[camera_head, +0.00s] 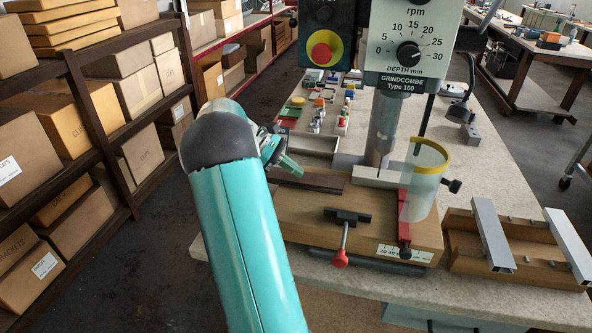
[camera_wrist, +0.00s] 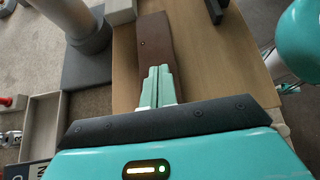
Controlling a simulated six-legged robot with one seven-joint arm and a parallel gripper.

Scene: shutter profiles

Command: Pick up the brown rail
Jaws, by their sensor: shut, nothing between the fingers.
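The brown rail (camera_head: 322,182) is a dark flat strip lying on the wooden base (camera_head: 290,222) of the drill press. In the wrist view the rail (camera_wrist: 156,36) runs up the picture, with a small hole near its far end. Nothing shows between the fingers.
The press column (camera_head: 385,125) and a clear guard (camera_head: 421,185) stand right of the rail. A red-knobbed clamp lever (camera_head: 341,255) is in front. A wooden rack with pale metal profiles (camera_head: 493,235) lies at right.

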